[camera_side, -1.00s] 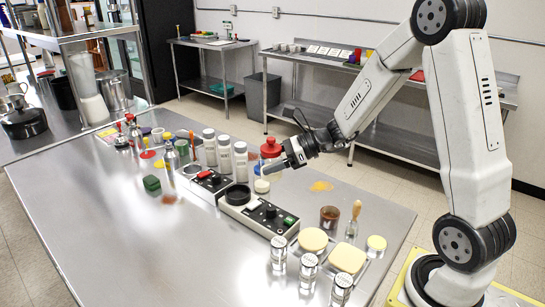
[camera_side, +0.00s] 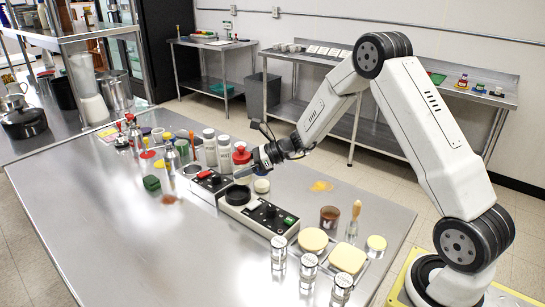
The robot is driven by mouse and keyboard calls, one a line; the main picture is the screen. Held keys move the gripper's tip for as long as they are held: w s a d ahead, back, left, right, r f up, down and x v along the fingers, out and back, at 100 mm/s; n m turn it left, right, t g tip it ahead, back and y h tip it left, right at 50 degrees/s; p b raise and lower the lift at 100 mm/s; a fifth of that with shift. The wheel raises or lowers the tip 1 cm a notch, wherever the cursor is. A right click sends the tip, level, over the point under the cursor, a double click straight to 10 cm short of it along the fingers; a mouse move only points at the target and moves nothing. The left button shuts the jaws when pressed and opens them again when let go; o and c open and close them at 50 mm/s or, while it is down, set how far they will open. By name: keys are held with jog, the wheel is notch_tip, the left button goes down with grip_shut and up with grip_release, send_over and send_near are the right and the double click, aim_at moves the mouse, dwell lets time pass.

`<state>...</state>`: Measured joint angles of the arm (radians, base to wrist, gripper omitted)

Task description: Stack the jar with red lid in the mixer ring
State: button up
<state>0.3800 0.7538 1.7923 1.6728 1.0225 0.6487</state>
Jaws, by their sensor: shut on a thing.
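The jar with the red lid (camera_side: 241,153) is upright in my gripper (camera_side: 245,172), which is shut on it. The fingers hide much of its lower body. The mixer ring (camera_side: 237,195) is the round black rim on top of the white and black mixer base, and it looks empty. In the picture the jar appears just above the ring, apart from it. How exactly it lines up over the ring in depth cannot be told from this one view.
White bottles (camera_side: 210,146) stand just behind and left of the jar. A box with a red switch (camera_side: 206,175) adjoins the mixer. The table's left front is clear.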

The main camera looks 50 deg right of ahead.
jog(key=shift+w+f, duration=1.2)
jog(key=shift+f, duration=0.15)
jog(key=shift+d, duration=0.1)
jog(key=shift+w+f, duration=0.25)
jog(key=shift+f, duration=1.6)
jog(key=shift+f, duration=0.3)
jog(key=o, duration=1.3)
jog(key=shift+o, duration=0.2)
jog(key=shift+r, duration=0.1)
